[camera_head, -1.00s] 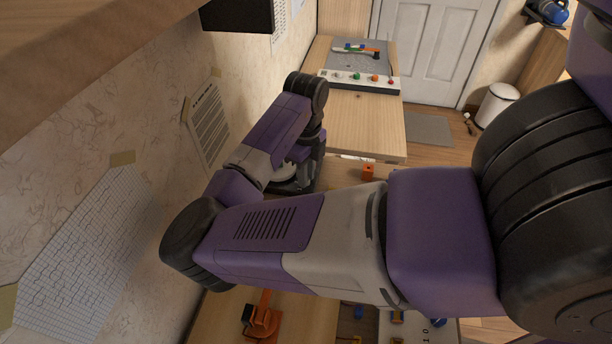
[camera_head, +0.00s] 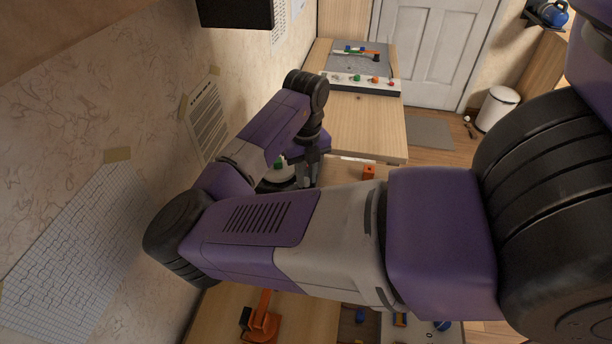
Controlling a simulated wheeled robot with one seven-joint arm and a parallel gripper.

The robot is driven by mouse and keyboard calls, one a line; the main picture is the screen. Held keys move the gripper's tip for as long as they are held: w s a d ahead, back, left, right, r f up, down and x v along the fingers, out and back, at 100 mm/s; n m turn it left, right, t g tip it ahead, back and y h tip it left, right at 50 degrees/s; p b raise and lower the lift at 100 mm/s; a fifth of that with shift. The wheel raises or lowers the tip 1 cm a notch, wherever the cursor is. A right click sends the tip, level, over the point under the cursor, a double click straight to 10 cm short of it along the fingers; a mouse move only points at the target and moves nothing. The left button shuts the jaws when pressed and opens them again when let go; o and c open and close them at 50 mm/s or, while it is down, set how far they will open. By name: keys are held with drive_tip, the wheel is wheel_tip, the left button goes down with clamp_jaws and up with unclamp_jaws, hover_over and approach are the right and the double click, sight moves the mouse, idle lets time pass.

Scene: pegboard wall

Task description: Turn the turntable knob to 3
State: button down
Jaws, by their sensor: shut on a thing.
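My gripper (camera_head: 308,172) is low beside the left wall, at the near end of the far wooden table, mostly covered by my purple and grey arm. Its fingertips and the thing between them are hard to make out. Just left of it is a round dark and white piece (camera_head: 272,186), apparently the turntable, with a small green part on top (camera_head: 280,162). The gripper is close against its right side. The knob's pointer and any numbers are hidden.
A panel with coloured buttons (camera_head: 358,83) stands on the far table (camera_head: 362,125). An orange block (camera_head: 368,172) lies right of my gripper. An orange stand (camera_head: 262,320) is on the near table. The wall is close on the left, and a dark box overhangs above.

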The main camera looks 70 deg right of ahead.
sight(306, 180)
drive_tip(key=c, duration=1.3)
unclamp_jaws()
drive_tip(key=shift+r, duration=0.1)
drive_tip(key=shift+r, duration=3.85)
